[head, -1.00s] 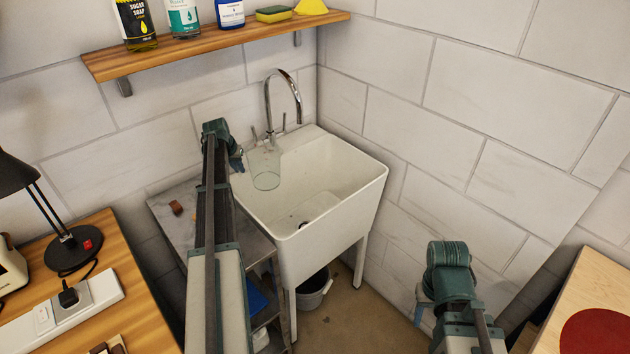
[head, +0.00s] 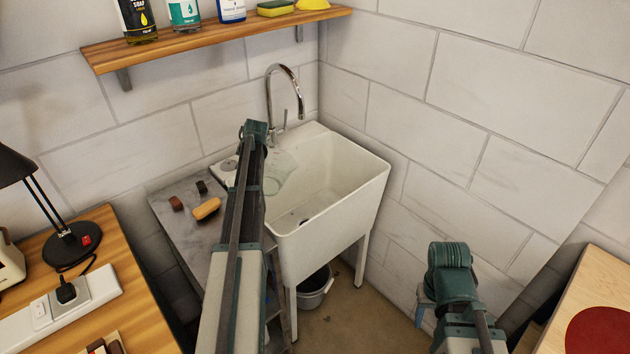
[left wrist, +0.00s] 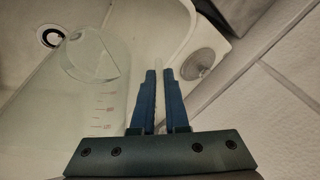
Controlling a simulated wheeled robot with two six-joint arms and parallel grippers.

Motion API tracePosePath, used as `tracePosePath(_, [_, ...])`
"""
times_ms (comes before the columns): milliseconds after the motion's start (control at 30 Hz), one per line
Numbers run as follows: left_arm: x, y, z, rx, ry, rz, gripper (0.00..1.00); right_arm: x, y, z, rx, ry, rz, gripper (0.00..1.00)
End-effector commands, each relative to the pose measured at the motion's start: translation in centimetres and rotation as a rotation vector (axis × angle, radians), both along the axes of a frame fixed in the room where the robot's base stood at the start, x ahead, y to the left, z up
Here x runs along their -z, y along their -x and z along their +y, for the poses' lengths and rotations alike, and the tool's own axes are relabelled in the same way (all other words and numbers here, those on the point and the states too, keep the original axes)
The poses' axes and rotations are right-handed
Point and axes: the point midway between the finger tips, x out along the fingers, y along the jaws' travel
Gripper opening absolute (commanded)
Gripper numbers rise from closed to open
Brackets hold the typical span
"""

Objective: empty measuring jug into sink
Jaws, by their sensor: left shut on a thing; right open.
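The clear measuring jug (head: 279,178) is tilted over the left part of the white sink (head: 340,163) in the head view. In the left wrist view the jug (left wrist: 98,95) fills the left side, with red scale marks, and the sink's drain shows beyond it. My left gripper (left wrist: 160,72) is shut beside the jug's wall, seemingly on its handle, which I cannot make out. Whether liquid is in the jug is unclear. My right gripper (head: 450,272) is open and empty, low at the right, away from the sink; its fingertips are mostly hidden.
A chrome tap (head: 284,90) arches behind the jug. A grey side table (head: 180,225) left of the sink bears an orange-brown brush-like thing (head: 206,208) and small dark blocks. A wooden shelf (head: 200,47) with bottles hangs above. A bucket (head: 315,287) stands below the sink.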

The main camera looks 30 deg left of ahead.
Motion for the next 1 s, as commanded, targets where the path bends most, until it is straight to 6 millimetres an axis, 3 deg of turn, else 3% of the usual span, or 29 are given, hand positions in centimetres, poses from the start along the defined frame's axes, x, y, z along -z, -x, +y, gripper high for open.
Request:
tracePosePath(33, [1.3, -0.2, -0.5, 0.003, -0.029, 0.013, 0.0, 1.6, 0.0, 0.0, 0.0, 0.0, 0.0, 0.5])
tracePosePath(133, [1.6, -0.5, -1.1, 0.004, -0.089, 0.04, 0.0, 2.4, 0.0, 0.0, 0.0, 0.0, 0.0, 0.5])
tracePosePath(233, [-1.0, -0.8, -1.9, 0.003, -0.148, 0.066, 0.0, 0.4, 0.0, 0.0, 0.0, 0.0, 0.0, 0.5])
tracePosePath(1000, [-8.3, -2.7, -5.9, 0.0, -0.593, 0.267, 0.0, -0.2, 0.0, 0.0, 0.0, 0.0, 0.0, 0.5])
